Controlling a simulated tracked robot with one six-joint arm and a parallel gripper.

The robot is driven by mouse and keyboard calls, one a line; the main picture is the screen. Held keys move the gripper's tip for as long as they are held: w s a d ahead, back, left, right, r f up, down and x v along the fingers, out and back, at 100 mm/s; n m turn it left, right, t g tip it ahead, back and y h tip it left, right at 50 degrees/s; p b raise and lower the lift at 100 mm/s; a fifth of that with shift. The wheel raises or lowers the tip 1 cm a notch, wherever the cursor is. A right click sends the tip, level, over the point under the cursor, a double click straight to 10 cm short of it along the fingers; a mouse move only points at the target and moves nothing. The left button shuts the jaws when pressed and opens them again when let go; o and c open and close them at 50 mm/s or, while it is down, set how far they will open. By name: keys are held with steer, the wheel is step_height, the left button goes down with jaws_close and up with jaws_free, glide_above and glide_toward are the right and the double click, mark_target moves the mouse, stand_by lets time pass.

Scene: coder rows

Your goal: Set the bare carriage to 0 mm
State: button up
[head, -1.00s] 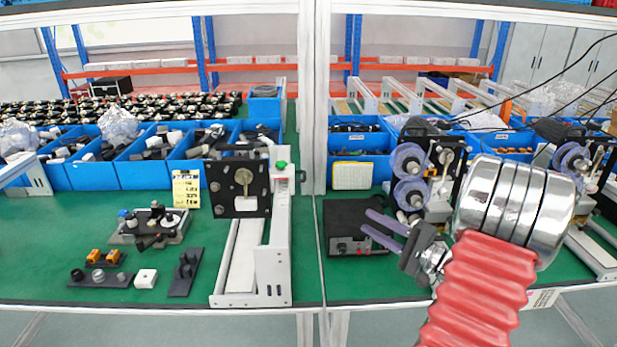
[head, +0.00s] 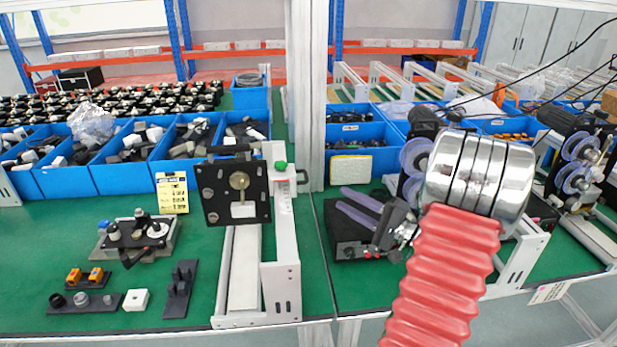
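A black square plate (head: 262,206) with a brass-coloured round part and a white label stands upright on a white rail frame (head: 286,268), left of the centre post. It looks like a carriage, but I cannot tell whether it is the bare one. No millimetre scale is readable. My gripper (head: 342,198) is right of the post, its two purple fingers apart with nothing visible between them. It is in front of a black box and well to the right of the black plate.
A black control box (head: 350,240) sits behind and below my gripper. Machines with purple-rimmed reels (head: 580,160) stand at the right. Blue bins line the back. The white post (head: 305,90) divides the benches.

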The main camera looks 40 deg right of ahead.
steer(key=shift+s+d, duration=0.15)
steer(key=shift+d, duration=0.05)
steer(key=x, duration=1.3)
steer(key=shift+w, duration=0.3)
steer(key=shift+c, duration=0.5)
jaws_close()
